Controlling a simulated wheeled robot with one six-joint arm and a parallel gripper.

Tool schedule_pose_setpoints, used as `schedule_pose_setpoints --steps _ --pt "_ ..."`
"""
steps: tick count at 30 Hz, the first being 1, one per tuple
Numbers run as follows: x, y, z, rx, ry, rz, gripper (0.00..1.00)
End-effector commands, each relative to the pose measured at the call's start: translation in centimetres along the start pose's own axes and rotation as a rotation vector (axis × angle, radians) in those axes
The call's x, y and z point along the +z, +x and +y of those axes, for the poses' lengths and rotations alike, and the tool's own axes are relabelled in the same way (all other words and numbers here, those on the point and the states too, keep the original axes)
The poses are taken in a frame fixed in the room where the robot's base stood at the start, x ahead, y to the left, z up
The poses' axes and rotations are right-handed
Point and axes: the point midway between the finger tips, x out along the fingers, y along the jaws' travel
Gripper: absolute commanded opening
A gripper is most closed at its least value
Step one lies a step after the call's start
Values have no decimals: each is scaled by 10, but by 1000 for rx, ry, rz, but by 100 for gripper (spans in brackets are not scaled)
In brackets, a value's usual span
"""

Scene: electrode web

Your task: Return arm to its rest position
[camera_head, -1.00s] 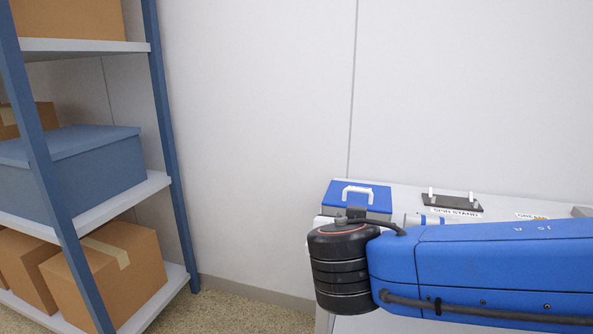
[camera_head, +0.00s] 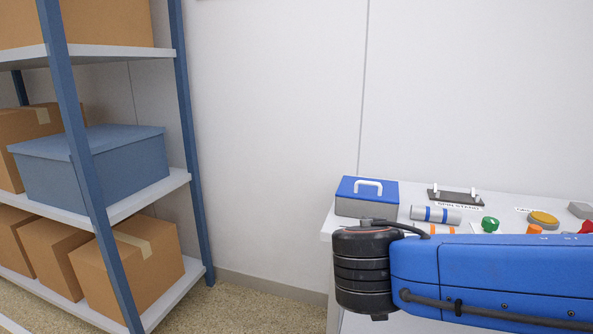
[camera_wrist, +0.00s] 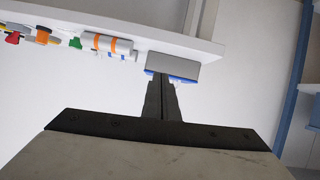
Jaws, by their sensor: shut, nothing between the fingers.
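My arm, blue with a black joint, reaches across the lower right of the head view, in front of the white table (camera_head: 329,226). My gripper (camera_wrist: 164,84) shows only in the wrist view, where its two dark fingers are together with nothing between them. In that view the picture is upside down relative to the table. The fingertips overlap the blue-lidded box (camera_wrist: 172,64) in the picture; I cannot tell the distance, but nothing is held. The same box (camera_head: 366,204) stands at the table's left end in the head view, its white handle up.
On the table are striped cylinders (camera_head: 436,214), a black stand (camera_head: 455,197), a green knob (camera_head: 490,224) and a yellow disc (camera_head: 543,218). A shelf rack (camera_head: 190,140) with cartons and a blue box (camera_head: 95,170) stands at left. Floor (camera_head: 240,305) between is clear.

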Motion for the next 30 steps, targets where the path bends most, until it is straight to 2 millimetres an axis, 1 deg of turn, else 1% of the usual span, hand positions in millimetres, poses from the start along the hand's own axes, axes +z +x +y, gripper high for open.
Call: schedule_pose_setpoints --steps 8,11,15,21,24,30 --pt "22 13 37 60 -59 -114 0" --pt "36 18 55 80 -89 -177 0" --pt "61 22 86 103 -135 -299 0" --pt "100 19 123 87 -184 -472 0" --pt "118 14 136 60 -199 -547 0" --pt "149 2 152 -24 -211 -664 0"
